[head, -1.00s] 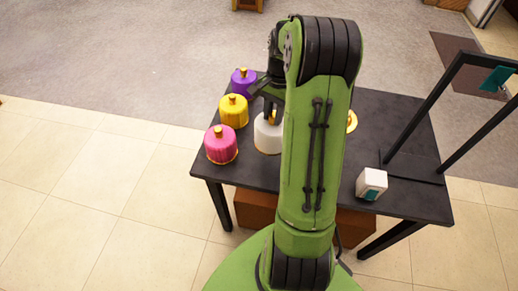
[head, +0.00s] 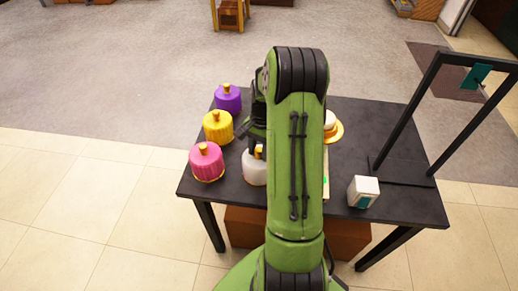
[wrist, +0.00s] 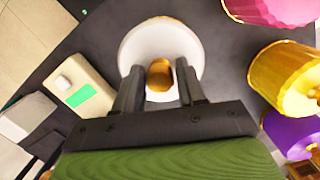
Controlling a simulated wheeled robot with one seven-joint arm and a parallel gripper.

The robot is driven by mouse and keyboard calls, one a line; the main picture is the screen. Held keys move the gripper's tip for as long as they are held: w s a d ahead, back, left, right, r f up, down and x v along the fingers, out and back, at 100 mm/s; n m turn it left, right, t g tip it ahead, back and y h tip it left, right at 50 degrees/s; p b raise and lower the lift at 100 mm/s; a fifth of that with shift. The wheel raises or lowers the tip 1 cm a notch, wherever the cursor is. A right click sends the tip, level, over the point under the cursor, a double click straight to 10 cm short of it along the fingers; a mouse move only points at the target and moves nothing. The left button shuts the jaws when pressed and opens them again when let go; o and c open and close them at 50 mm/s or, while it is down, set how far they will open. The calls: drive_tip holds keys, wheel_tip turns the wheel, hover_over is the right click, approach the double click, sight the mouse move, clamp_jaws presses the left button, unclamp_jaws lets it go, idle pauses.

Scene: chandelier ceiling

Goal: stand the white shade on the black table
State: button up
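The white shade (head: 252,170), with a gold knob, stands upright on the black table (head: 240,193), partly hidden by my arm in the head view. In the wrist view I look down on the shade (wrist: 160,38) and its round gold knob. My gripper (wrist: 158,82) is open, with one finger on each side of the knob and a visible gap to it. In the head view my gripper is above the shade, and its fingertips are mostly hidden.
Pink (head: 207,163), yellow (head: 217,127) and purple (head: 228,98) shades stand along the table's left side. A white box (head: 363,191) and a black frame (head: 405,167) stand at the right. A beige block with a green patch (wrist: 80,85) lies near the white shade.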

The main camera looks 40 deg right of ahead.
drive_tip(key=shift+o, duration=1)
drive_tip(key=shift+r, duration=0.1)
wheel_tip(320, 180, up, 16)
drive_tip(key=a+r+n+h+p, duration=0.1)
drive_tip(key=a+n+p, duration=0.1)
drive_tip(key=a+p, duration=0.1)
drive_tip(key=s+a+r+n+t+h, duration=0.1)
drive_tip(key=s+a+r+n+t, duration=0.25)
drive_tip(key=a, duration=0.55)
drive_tip(key=s+a+r+n+t, duration=0.2)
drive_tip(key=s+a+r+n, duration=0.1)
drive_tip(key=s+a+n, duration=0.6)
drive_tip(key=s+a, duration=0.2)
drive_tip(key=s, duration=0.1)
drive_tip(key=shift+a+r, duration=0.15)
